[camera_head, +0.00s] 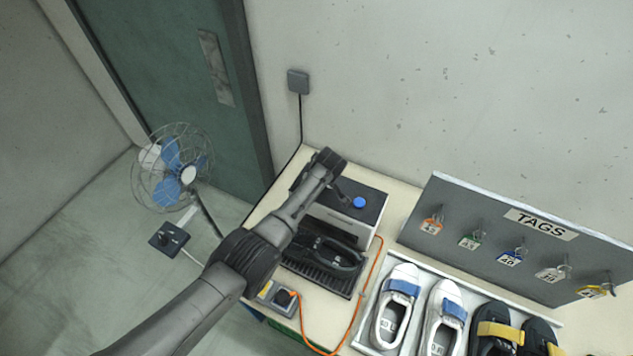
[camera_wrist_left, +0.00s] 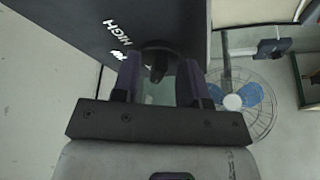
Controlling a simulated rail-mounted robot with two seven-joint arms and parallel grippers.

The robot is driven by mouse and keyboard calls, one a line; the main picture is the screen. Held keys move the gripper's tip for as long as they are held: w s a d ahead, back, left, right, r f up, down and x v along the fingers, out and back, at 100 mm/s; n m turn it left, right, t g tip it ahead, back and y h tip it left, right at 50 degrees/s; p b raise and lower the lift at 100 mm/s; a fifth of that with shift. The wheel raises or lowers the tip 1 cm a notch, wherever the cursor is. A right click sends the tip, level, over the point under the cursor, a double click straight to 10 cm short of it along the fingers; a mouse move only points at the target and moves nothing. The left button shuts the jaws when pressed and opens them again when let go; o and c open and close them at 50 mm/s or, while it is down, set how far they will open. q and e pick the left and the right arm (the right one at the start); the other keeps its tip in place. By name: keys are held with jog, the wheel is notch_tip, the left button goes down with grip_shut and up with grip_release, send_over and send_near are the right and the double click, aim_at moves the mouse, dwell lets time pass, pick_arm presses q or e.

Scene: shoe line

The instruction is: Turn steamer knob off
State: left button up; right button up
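The steamer is a box with a dark top, a pale front and a blue button (camera_head: 360,203); its top (camera_head: 372,196) shows beside my left arm in the head view. In the left wrist view its dark panel (camera_wrist_left: 75,22) carries the word HIGH and a partly hidden label. The black steamer knob (camera_wrist_left: 157,58) stands out from this panel. My left gripper (camera_wrist_left: 160,80) is open, with one finger on each side of the knob and visible gaps between. The knob is hidden in the head view. My right gripper is not in view.
A black tray (camera_head: 318,272) and a grey box with an orange cable (camera_head: 372,285) are near the steamer. Shoes (camera_head: 393,318) and a TAGS board (camera_head: 480,212) stand right. A blue-bladed fan (camera_head: 172,170) is left, by the green door (camera_head: 165,75).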

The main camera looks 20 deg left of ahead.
pick_arm(q)
jog(key=shift+s+d+r, duration=0.1)
jog(key=shift+r, duration=0.35)
jog(key=p+v, duration=0.1)
jog(key=v, duration=1.2)
